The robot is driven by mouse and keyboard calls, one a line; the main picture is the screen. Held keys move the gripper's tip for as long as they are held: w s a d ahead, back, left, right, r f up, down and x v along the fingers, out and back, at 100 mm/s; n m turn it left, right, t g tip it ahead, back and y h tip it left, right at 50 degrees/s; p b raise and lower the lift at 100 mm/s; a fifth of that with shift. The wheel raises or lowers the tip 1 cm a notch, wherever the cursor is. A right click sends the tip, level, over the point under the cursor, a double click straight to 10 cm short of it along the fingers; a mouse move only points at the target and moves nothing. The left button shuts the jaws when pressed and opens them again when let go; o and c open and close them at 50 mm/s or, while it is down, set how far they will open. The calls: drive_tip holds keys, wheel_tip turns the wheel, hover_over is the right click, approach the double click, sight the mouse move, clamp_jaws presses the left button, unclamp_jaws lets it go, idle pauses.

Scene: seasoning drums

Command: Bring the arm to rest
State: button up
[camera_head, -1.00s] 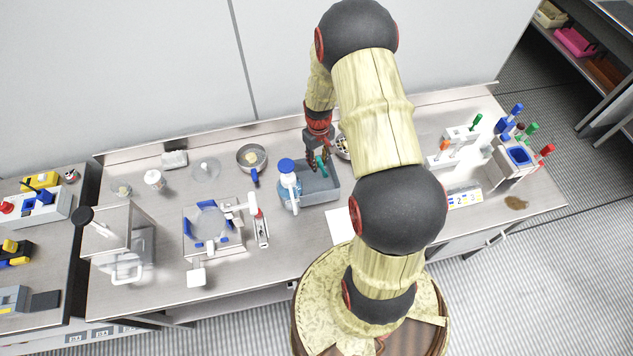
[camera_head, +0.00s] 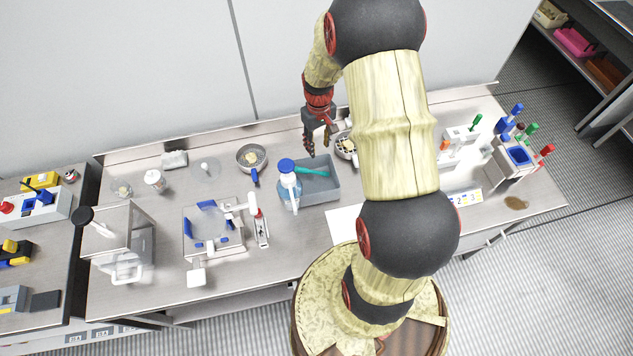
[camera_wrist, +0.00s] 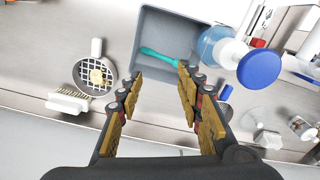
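My gripper (camera_head: 318,144) hangs above the back of the steel bench, over the rear edge of the grey bin. In the wrist view its two fingers (camera_wrist: 158,95) are spread apart with nothing between the tips. The grey bin (camera_head: 327,193) stands on the bench and holds a teal-handled tool (camera_head: 312,171); the tool also shows in the wrist view (camera_wrist: 160,57), lying in the bin beyond the fingertips. My arm reaches over the bench from the round base and hides part of the bench's right middle.
A rack with coloured-handled tools (camera_head: 515,150) stands at the right. The wall is close behind.

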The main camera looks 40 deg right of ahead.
drive_tip(key=shift+r, duration=1.35)
drive_tip(key=s+a+r+t+b, duration=0.2)
drive_tip(key=s+a+r+b, duration=0.1)
drive_tip(key=s+a+b, duration=0.5)
drive_tip(key=s+a+r+n+t+b, duration=0.1)
drive_tip(key=s+a+r+t+b, duration=0.2)
drive_tip(key=s+a+b, duration=0.6)
drive_tip(key=shift+s+a+r+n+t+b, duration=0.25)
drive_tip(key=shift+a+r+b, duration=0.5)
drive_tip(key=shift+a+b, duration=1.7)
drive_tip(key=shift+w+a+p, duration=0.1)
drive_tip(key=shift+a+p, duration=0.25)
drive_tip(key=shift+p, duration=0.05)
